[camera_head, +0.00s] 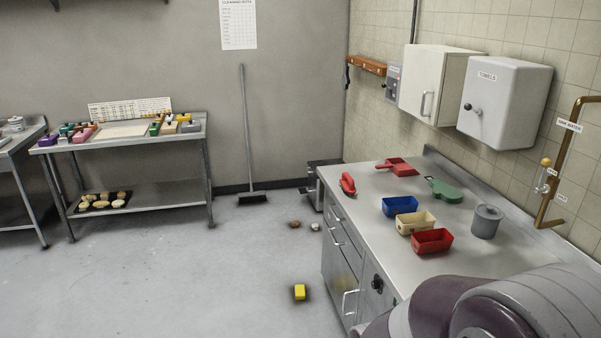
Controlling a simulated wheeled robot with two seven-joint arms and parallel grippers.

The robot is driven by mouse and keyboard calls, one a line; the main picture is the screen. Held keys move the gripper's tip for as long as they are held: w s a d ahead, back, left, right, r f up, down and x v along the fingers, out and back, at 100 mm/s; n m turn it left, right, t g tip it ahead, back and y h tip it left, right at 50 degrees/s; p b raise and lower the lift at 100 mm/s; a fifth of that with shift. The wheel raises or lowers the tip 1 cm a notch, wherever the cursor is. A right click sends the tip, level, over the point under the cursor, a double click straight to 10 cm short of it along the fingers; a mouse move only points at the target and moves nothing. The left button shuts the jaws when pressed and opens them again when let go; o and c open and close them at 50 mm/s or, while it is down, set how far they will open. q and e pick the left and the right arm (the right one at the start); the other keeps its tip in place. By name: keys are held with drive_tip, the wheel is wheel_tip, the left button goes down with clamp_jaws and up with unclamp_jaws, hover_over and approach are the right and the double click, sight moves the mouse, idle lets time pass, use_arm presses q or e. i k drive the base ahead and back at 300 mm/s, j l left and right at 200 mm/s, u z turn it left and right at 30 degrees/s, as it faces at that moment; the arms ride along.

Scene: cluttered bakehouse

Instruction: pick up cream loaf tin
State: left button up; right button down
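The cream loaf tin (412,229) sits upright on the steel counter (375,240) at the right. It stands in a slanting row between a blue tin (399,209) behind it and a red tin (432,245) in front of it. The gaps to both neighbours look very small; I cannot tell whether they touch. Neither of my grippers is in view. Part of my own arm shows at the bottom right and hides the near end of the counter.
A grey canister (486,223) stands right of the tins. A green tool (444,191), a red scoop (398,168) and a red object (347,184) lie farther back. A yellow block (299,292) is on the floor.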

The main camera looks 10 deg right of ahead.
sight(407, 223)
drive_tip(key=i+j, duration=0.1)
drive_tip(key=i, duration=1.5)
drive_tip(key=i+z, duration=0.25)
drive_tip(key=z, duration=0.2)
drive_tip(key=i+z, duration=0.25)
drive_tip(key=z, duration=0.2)
drive_tip(key=i+j+z, duration=0.1)
drive_tip(key=i+z, duration=0.15)
drive_tip(key=z, duration=0.2)
drive_tip(key=i+j+z, duration=0.2)
drive_tip(key=z, duration=0.25)
drive_tip(key=i+j+z, duration=0.1)
drive_tip(key=i+z, duration=0.15)
drive_tip(key=z, duration=0.15)
drive_tip(key=i+j+z, duration=0.15)
drive_tip(key=z, duration=0.25)
drive_tip(key=i+j+z, duration=0.25)
drive_tip(key=z, duration=0.15)
drive_tip(key=i+j+z, duration=0.2)
drive_tip(key=z, duration=0.2)
drive_tip(key=j, duration=0.1)
